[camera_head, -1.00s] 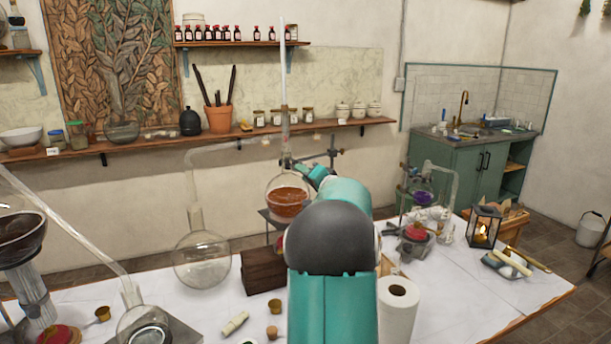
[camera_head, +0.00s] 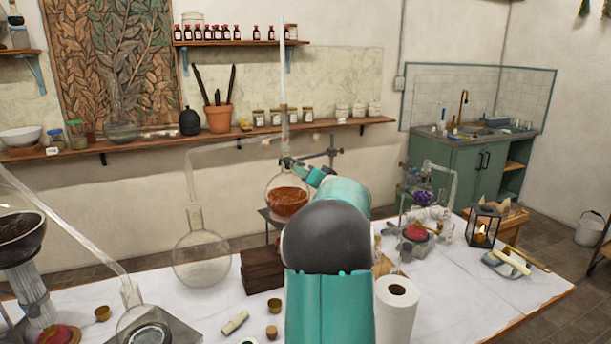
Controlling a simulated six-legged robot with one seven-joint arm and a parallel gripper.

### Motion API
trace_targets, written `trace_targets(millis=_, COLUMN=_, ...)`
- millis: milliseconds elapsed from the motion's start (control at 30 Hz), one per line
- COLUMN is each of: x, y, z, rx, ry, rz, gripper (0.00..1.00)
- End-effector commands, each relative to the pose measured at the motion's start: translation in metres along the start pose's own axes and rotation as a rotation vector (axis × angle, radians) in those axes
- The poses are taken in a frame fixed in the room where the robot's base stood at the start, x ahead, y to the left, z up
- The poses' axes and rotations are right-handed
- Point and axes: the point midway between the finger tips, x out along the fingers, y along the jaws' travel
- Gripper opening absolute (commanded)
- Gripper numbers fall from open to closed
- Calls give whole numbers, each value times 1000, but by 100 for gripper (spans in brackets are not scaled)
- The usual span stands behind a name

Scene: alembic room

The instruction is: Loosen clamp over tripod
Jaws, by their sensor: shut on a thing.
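A round flask with amber liquid (camera_head: 287,202) sits on a dark tripod (camera_head: 266,215) in the middle of the table, partly hidden behind my arm. A dark metal clamp (camera_head: 332,153) on a thin upright rod reaches left to the flask's neck above the tripod. My gripper (camera_head: 289,163), at the end of my teal arm, is at the clamp's left end, beside the flask neck. It is shut on the clamp there; the fingertips are small and the exact grip is hard to make out.
An empty round flask (camera_head: 201,262) with a glass tube stands left of the tripod, beside a wooden block (camera_head: 263,270). A paper roll (camera_head: 397,300) stands close right of my arm. A lit lantern (camera_head: 484,227) and more glassware stand farther right.

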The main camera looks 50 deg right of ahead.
Motion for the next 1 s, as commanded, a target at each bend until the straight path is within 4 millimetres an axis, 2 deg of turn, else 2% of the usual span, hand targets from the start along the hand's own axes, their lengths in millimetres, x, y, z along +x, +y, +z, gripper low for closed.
trace_targets(millis=33, x=0, y=0, z=0, rx=0, ry=0, rz=-1, gripper=35)
trace_targets(millis=133, x=0, y=0, z=0, rx=1, ry=0, rz=-1, gripper=54)
trace_targets(millis=433, x=-1, y=0, z=0, rx=1, ry=0, rz=0, gripper=55)
trace_targets(millis=567, x=-10, y=0, z=-1, rx=1, ry=2, rz=1, gripper=55)
trace_targets(millis=667, x=-26, y=0, z=-2, rx=2, ry=3, rz=1, gripper=55)
trace_targets(millis=1000, x=-100, y=0, z=-1, rx=1, ry=2, rz=1, gripper=55)
